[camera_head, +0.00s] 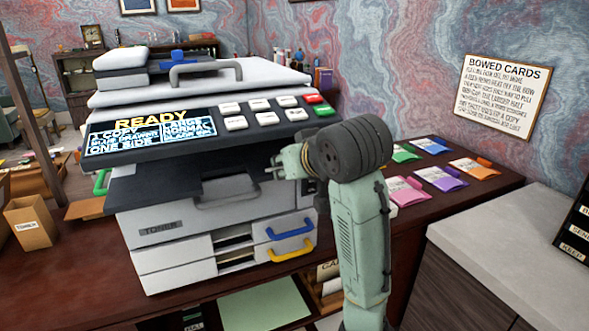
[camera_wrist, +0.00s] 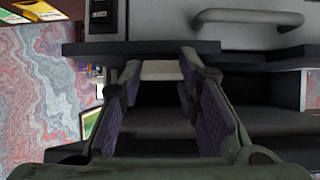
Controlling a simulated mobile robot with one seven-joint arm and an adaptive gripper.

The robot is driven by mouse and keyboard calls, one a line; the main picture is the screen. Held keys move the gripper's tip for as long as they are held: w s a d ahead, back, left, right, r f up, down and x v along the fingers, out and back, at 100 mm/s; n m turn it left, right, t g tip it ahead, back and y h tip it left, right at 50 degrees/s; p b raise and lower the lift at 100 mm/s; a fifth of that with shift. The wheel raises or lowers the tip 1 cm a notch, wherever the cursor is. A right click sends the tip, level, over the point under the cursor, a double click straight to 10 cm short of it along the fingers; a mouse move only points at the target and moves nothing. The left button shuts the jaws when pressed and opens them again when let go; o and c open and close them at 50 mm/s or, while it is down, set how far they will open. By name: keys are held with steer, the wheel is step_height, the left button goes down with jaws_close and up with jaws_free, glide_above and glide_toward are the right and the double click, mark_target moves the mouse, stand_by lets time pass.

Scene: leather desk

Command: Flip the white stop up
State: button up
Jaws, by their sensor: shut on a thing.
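In the wrist view the white stop (camera_wrist: 161,70) is a small pale block at a dark tray edge, between the tips of my gripper (camera_wrist: 158,78). The purple-padded fingers are shut on it, one on either side. In the head view my gripper (camera_head: 277,165) reaches in at the right end of the copier's (camera_head: 180,232) dark output opening, below the button panel. The stop cannot be made out there. In the wrist view its far side is hidden by the tray edge.
The copier panel (camera_head: 150,140) reads READY and overhangs my gripper. A grey front handle (camera_head: 226,197), a blue handle (camera_head: 290,229) and a yellow handle (camera_head: 290,252) sit on drawers below. Coloured packets (camera_head: 440,178) lie on the desk to the right.

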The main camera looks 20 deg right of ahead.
steer(key=shift+w+a+r+n+g, duration=0.15)
steer(key=shift+w+a+r+g, duration=0.15)
steer(key=shift+g, duration=0.35)
steer(key=shift+w+a+r+n+g, duration=0.1)
steer(key=shift+w+a+n+g, duration=0.1)
steer(key=shift+a+g, duration=0.35)
steer(key=shift+c, duration=0.2)
steer(key=shift+d, duration=0.15)
steer(key=shift+f, duration=0.1)
steer(key=o, duration=0.8)
steer(key=shift+o, duration=1.4)
steer(key=shift+w+a, duration=0.1)
steer(key=shift+a, duration=0.2)
steer(key=o, duration=0.5)
steer(key=shift+d, duration=0.1)
steer(key=shift+o, duration=0.3)
steer(key=shift+d, duration=0.15)
steer(key=shift+d, duration=0.1)
